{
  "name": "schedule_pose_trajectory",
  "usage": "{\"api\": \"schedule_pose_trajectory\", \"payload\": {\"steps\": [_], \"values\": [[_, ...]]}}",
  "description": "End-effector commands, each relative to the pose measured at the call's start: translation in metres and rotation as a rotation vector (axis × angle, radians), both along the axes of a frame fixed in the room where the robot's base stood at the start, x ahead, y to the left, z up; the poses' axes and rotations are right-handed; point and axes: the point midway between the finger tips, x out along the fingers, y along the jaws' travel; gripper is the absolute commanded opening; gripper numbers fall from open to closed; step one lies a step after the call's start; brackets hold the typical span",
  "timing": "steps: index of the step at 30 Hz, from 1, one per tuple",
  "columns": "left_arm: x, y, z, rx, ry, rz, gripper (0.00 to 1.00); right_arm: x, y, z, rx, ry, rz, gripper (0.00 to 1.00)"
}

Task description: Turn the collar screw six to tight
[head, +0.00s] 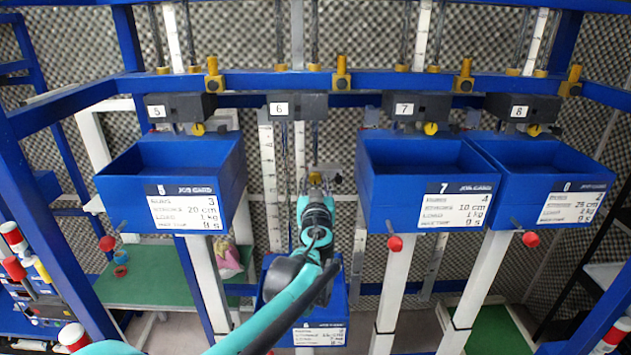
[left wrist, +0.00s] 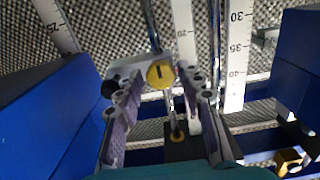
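The collar screw six (left wrist: 160,75) is a round yellow knob with a dark slot, seen in the left wrist view on a grey collar (left wrist: 130,76) around a metal rod. In the head view a small yellow part (head: 318,178) shows below the dark block labelled 6 (head: 298,106), just past my left gripper (head: 315,186). In the left wrist view my left gripper (left wrist: 165,92) is open, with one finger on each side of the knob and gaps between; whether a fingertip touches the collar is unclear. My right gripper is not in view.
Blue box 5 (head: 122,208) stands left of my left arm; blue boxes 7 (head: 378,190) and 8 (head: 515,212) stand to the right. A lower blue box (head: 338,300) sits under station 6, partly hidden by my arm. Upright scales (head: 268,180) stand close behind.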

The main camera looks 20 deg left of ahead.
Motion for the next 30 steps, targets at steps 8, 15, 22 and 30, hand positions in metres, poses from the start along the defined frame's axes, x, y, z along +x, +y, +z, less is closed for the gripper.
{"api": "schedule_pose_trajectory", "payload": {"steps": [8, 15, 22, 30], "values": [[0.001, 0.001, 0.0, 0.0, 0.0, 0.0, 0.32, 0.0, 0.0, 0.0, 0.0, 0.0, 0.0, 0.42], [0.001, 0.0, 0.0, 0.0, 0.0, 0.0, 0.0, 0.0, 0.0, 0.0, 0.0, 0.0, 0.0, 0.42], [0.001, 0.0, -0.001, 0.027, 0.008, 0.0, 0.0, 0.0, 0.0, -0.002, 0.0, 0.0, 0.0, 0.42], [0.001, 0.0, -0.002, 0.169, 0.049, 0.0, 0.0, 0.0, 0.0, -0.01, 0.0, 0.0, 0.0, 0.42]]}}
